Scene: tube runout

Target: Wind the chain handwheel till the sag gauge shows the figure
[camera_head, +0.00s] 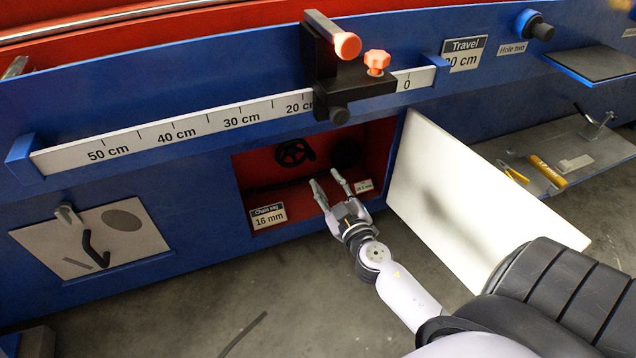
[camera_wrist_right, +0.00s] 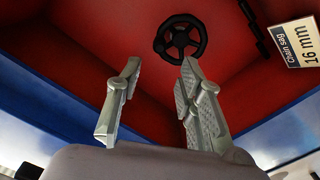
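The black spoked handwheel (camera_head: 294,153) is on the back wall of a red recess in the blue panel. It also shows in the right wrist view (camera_wrist_right: 180,38), beyond my fingertips and apart from them. My right gripper (camera_head: 329,183) is at the mouth of the recess, below and to the right of the wheel. Its two fingers are spread with nothing between them, as the right wrist view shows (camera_wrist_right: 155,75). A "Chain sag 16 mm" plate (camera_head: 268,216) stands at the recess's lower left. I cannot make out a separate sag gauge reading. My left gripper is not in view.
A white door (camera_head: 465,195) stands open at the right of the recess. A black slide block (camera_head: 345,92) with orange knobs sits on the scale above. A second dark round part (camera_head: 345,153) is inside the recess. A grey shelf (camera_head: 590,150) holding tools lies at right.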

